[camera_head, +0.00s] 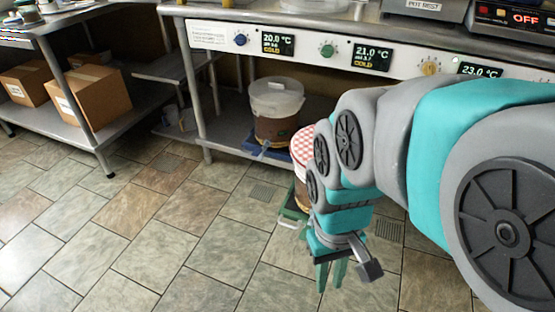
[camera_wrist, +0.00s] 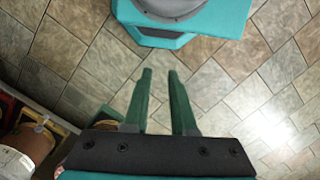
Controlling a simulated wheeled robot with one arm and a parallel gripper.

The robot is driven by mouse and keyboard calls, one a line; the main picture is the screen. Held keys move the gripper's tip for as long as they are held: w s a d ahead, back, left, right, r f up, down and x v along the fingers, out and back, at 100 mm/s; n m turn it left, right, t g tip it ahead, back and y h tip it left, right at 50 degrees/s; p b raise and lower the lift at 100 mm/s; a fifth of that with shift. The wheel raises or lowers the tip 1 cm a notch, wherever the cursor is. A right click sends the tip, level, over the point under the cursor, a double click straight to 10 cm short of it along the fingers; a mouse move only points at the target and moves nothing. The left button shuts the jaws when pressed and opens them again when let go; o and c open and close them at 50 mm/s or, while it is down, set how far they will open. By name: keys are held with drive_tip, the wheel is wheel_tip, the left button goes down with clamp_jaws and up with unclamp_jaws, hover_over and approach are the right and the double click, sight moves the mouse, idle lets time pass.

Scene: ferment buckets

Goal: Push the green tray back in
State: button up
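The green tray (camera_head: 291,204) sticks out in front of the lower shelf in the head view. A container with a red-and-white checked cover (camera_head: 302,142) stands above it, and my arm hides most of both. My gripper (camera_head: 331,274) hangs over the floor in front and to the right of the tray's visible front end, pointing down. In the wrist view my gripper (camera_wrist: 160,72) has its two green fingers apart, with bare floor tiles between them. I see no contact with the tray.
A lidded bucket (camera_head: 277,108) stands on a blue tray (camera_head: 262,151) on the lower shelf (camera_head: 226,133). The panel above has knobs and temperature displays (camera_head: 278,43). Cardboard boxes (camera_head: 92,98) sit on a left rack. The tiled floor (camera_head: 150,235) is clear at left.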

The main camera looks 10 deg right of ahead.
drive_tip(key=o, duration=0.3)
drive_tip(key=w+f+n+b, duration=0.1)
drive_tip(key=w+f+b, duration=0.1)
drive_tip(key=w+f, duration=0.2)
drive_tip(key=w+d+f+n+t+b, duration=0.1)
drive_tip(key=w+f+n+b, duration=0.1)
drive_tip(key=w, duration=0.6)
drive_tip(key=w+d+f+n+b, duration=0.1)
drive_tip(key=w+f+b, duration=0.3)
drive_tip(key=w+f, duration=0.2)
drive_tip(key=shift+w+f+h, duration=0.1)
drive_tip(key=shift+w+h, duration=0.2)
drive_tip(key=shift+w, duration=0.15)
drive_tip(key=n+t+b, duration=0.2)
drive_tip(key=n+b, duration=0.5)
drive_tip(key=b, duration=0.2)
approach(288, 225)
drive_tip(key=shift+w+d+f+b, duration=0.1)
drive_tip(key=shift+w+f+b, duration=0.1)
drive_tip(key=shift+f, duration=1.1)
drive_tip(key=shift+w+d+f+b, duration=0.1)
drive_tip(key=shift+w+f, duration=0.05)
drive_tip(key=shift+f, duration=1.2)
drive_tip(key=shift+w+f+b, duration=0.15)
drive_tip(key=shift+w+f, duration=0.05)
drive_tip(key=shift+f, duration=1.1)
clamp_jaws()
